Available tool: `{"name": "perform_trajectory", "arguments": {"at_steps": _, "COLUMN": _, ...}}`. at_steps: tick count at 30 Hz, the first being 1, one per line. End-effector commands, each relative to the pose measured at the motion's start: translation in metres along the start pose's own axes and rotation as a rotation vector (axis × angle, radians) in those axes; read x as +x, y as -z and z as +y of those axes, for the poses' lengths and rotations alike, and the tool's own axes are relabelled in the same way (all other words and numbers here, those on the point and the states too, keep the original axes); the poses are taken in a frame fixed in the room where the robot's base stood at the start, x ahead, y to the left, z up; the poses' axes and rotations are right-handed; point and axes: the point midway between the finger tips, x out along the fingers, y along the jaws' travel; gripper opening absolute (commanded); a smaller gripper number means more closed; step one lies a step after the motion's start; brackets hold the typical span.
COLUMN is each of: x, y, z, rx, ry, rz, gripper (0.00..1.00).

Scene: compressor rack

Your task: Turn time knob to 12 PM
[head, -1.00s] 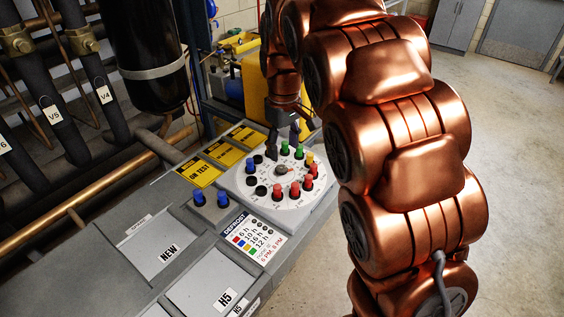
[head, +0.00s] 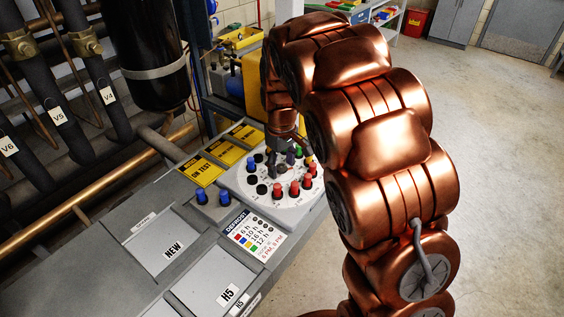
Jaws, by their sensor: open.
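The white round timer dial (head: 258,197) lies on the grey panel in the head view, ringed by blue, red, green and yellow pegs. The time knob sits at its centre; in this view my gripper largely covers it, so its pointing direction cannot be read. My gripper (head: 280,166) points down over the middle of the dial with its dark fingers open, one finger on each side of the centre. Whether the fingers touch the knob cannot be told. A green peg (head: 297,152) is close behind the right finger.
Red pegs (head: 294,188) stand on the dial's near and right side, blue pegs (head: 252,168) on its left. Two blue pegs (head: 223,198) stand off the dial beside the DEFROST label (head: 252,232). Yellow labels (head: 201,170) lie left. Pipes and a black cylinder stand behind.

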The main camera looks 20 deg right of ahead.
Motion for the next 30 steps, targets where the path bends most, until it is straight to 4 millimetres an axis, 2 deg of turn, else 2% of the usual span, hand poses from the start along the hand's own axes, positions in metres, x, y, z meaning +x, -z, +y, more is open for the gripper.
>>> {"name": "perform_trajectory", "arguments": {"at_steps": 8, "x": 0.0014, "y": -0.0002, "z": -0.0001, "rx": 0.000, "ry": 0.000, "rz": -0.001, "gripper": 0.59}}
{"name": "perform_trajectory", "arguments": {"at_steps": 25, "x": 0.0014, "y": -0.0005, "z": -0.0001, "rx": 0.000, "ry": 0.001, "rz": -0.002, "gripper": 0.00}}
{"name": "perform_trajectory", "arguments": {"at_steps": 30, "x": 0.0020, "y": -0.0004, "z": 0.0000, "rx": 0.009, "ry": 0.000, "rz": -0.001, "gripper": 0.00}}
